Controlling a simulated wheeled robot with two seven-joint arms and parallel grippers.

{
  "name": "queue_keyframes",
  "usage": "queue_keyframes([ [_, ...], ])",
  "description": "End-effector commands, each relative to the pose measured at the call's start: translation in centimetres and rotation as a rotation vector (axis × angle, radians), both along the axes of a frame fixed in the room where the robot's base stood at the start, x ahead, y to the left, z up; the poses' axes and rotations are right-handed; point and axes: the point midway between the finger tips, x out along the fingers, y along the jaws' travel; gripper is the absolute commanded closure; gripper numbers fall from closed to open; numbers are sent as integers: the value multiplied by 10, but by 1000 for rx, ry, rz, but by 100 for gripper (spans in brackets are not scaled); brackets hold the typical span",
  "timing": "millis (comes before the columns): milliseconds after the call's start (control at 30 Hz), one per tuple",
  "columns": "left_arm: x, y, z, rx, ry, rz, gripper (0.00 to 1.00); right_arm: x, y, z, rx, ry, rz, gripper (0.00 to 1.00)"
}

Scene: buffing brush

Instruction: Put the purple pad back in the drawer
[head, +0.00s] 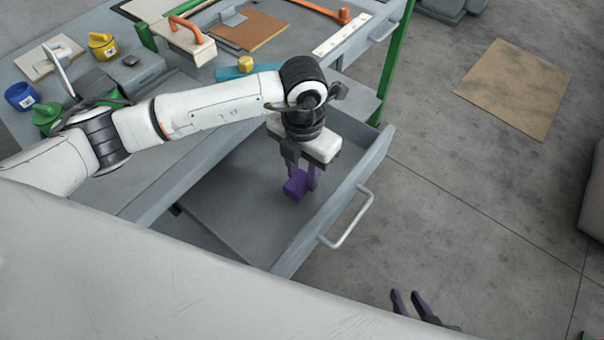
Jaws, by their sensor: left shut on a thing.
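The drawer (235,225) is pulled out from the grey workbench, and its visible floor is bare. My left gripper (304,184) points down over the right part of the open drawer. It is shut on the purple pad (294,187), a small block at its fingertips. The gripper fingers are also purple, so the edge between pad and fingers is hard to make out. I cannot tell whether the pad touches the drawer floor. My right gripper (407,295) is low in the view, outside the drawer, with its two fingers apart and nothing between them.
The drawer has a pale handle (346,218) on its front. The workbench top holds a blue cup (20,96), a yellow container (102,45), an orange-handled tool (190,35) and a brown board (250,30). A cardboard sheet (515,88) lies on the open floor at right.

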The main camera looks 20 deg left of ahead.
Motion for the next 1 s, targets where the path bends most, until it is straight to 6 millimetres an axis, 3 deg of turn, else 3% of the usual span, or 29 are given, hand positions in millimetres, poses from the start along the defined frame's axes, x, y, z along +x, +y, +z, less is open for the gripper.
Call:
queue_keyframes([
  [100, 0, 0, -15, 0, 1, 1, 86, 0, 0, 0, 0, 1, -1, 72],
  [467, 0, 0, -20, 0, -1, -1, 86, 1, -1, -4, -1, -1, -1, 72],
  [500, 0, 0, -19, 0, -1, -1, 63, 1, -1, -3, -1, -1, -1, 72],
  [600, 0, 0, -19, 0, -1, 0, 49, 1, -1, -2, -2, -2, -1, 72],
  [1000, 1, 0, -10, -1, -3, -1, 49, 3, -1, 4, 0, -8, -2, 72],
])
